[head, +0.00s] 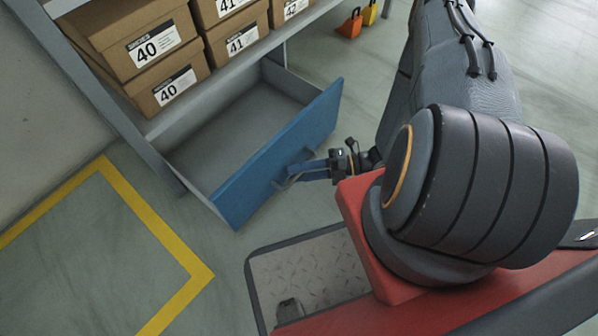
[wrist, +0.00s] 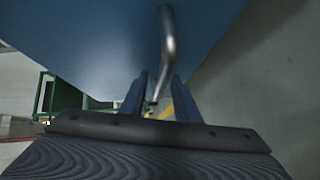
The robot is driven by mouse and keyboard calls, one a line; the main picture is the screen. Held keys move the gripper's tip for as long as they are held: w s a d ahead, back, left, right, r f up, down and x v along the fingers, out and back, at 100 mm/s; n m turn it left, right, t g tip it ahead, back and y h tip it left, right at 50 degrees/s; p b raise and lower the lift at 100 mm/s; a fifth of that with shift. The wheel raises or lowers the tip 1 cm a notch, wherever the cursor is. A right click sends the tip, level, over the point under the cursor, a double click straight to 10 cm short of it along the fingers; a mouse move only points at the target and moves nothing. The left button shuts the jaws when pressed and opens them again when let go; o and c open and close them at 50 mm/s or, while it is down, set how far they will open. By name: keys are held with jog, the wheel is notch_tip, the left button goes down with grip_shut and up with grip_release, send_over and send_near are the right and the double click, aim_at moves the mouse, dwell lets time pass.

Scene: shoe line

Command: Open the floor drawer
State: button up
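The floor drawer (head: 285,145) has a blue front and grey inside walls. It stands pulled well out from under the shelf, and its visible inside is empty. Its handle (head: 290,180) is on the outer face of the front. My gripper (head: 306,173) reaches the handle from the right. In the wrist view, the metal handle bar (wrist: 168,45) runs between the two blue fingers of my gripper (wrist: 158,88), which are close together around it. The blue drawer front (wrist: 75,40) fills the upper left there. The exact contact on the bar is hard to see.
Shoe boxes (head: 150,50) labelled 40 and 41 sit on the shelf (head: 190,95) above the drawer. Yellow tape (head: 150,215) marks the floor at left. Orange and yellow objects (head: 350,25) stand on the floor beyond. Floor left of my base is clear.

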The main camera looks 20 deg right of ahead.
jog(key=shift+d, duration=0.1)
jog(key=p+v, duration=0.2)
jog(key=v, duration=0.5)
jog(key=shift+d, duration=0.25)
jog(key=shift+r, duration=0.1)
